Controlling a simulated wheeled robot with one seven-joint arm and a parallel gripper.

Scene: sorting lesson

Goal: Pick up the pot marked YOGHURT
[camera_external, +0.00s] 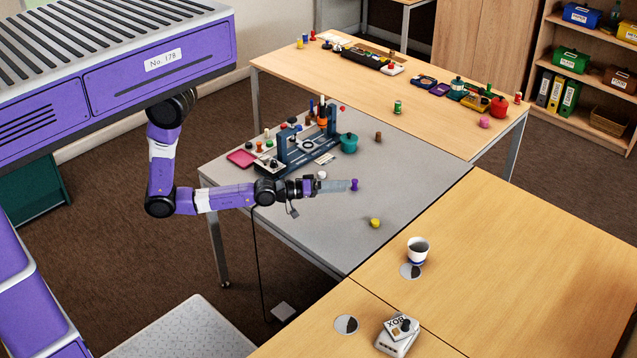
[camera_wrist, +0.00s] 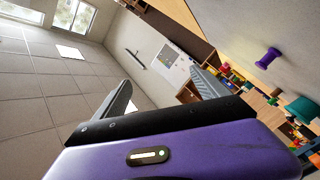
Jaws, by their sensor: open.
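No lettering that reads YOGHURT can be made out. A white cup-like pot (camera_external: 418,245) with a blue band and a dark inside stands upright on the near wooden table, beside a pale disc (camera_external: 410,271). A lidded teal pot (camera_external: 348,144) stands on the grey table; it also shows at the right of the wrist view (camera_wrist: 302,109). My gripper (camera_external: 340,185) is open and empty above the grey table, left of the white pot and apart from it. Its two fingers (camera_wrist: 163,93) show apart in the wrist view, with nothing between them.
A purple peg (camera_external: 354,185) appears just beyond my fingertips; its gap is unclear. A blue rack (camera_external: 300,150) stands behind my gripper. A box (camera_external: 397,334) lies at the front.

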